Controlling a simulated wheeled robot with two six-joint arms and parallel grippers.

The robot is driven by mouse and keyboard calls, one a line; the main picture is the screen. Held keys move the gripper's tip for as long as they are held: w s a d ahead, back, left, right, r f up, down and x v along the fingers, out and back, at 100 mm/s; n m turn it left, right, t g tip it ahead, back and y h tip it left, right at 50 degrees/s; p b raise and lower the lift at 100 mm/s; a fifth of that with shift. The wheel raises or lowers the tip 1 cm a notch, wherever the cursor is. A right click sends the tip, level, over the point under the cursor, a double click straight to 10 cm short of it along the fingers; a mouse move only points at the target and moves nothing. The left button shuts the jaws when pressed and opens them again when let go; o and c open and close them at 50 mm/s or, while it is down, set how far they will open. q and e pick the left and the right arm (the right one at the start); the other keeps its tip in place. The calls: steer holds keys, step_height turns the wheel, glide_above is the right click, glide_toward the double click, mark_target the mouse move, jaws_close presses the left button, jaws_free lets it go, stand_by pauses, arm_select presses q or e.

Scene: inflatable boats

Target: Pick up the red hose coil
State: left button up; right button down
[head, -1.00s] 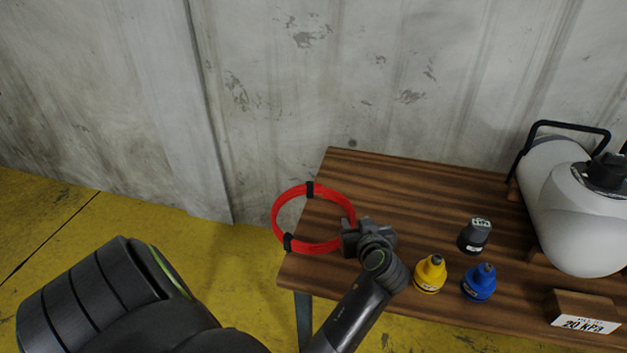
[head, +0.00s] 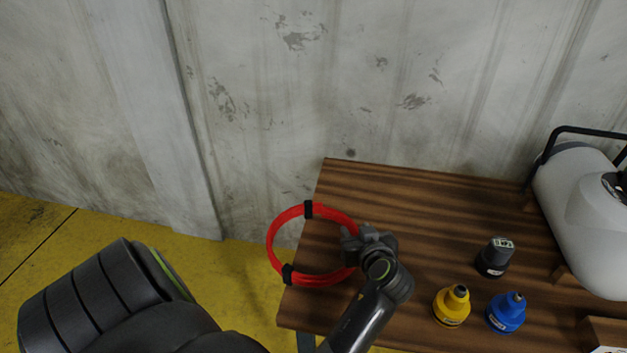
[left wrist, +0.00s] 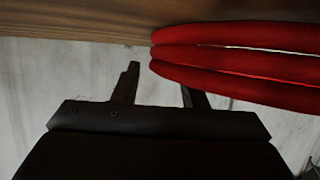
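The red hose coil (head: 276,233) is a ring with black bands. It lies at the left end of the wooden table (head: 430,190), with its left part sticking out past the edge. My left gripper (head: 350,242) is at the coil's right side, over the table. In the left wrist view, the gripper's two fingers (left wrist: 160,82) stand apart, and the stacked red loops (left wrist: 235,60) cover the tip of the right finger. A gap shows between the left finger and the loops. My right gripper is not in view.
A dark grey cap-like piece (head: 494,258), a yellow one (head: 452,306) and a blue one (head: 506,312) stand right of my left arm. A white cylinder (head: 585,220) with a black handle is at the far right. A grey wall (head: 300,100) stands behind the table.

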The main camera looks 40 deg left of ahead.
arm_select(q)
steer(key=shift+d, duration=0.15)
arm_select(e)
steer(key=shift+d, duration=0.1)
arm_select(q)
steer(key=shift+c, duration=0.8)
jaws_close()
steer(key=shift+r, duration=0.1)
steer(key=shift+r, duration=0.1)
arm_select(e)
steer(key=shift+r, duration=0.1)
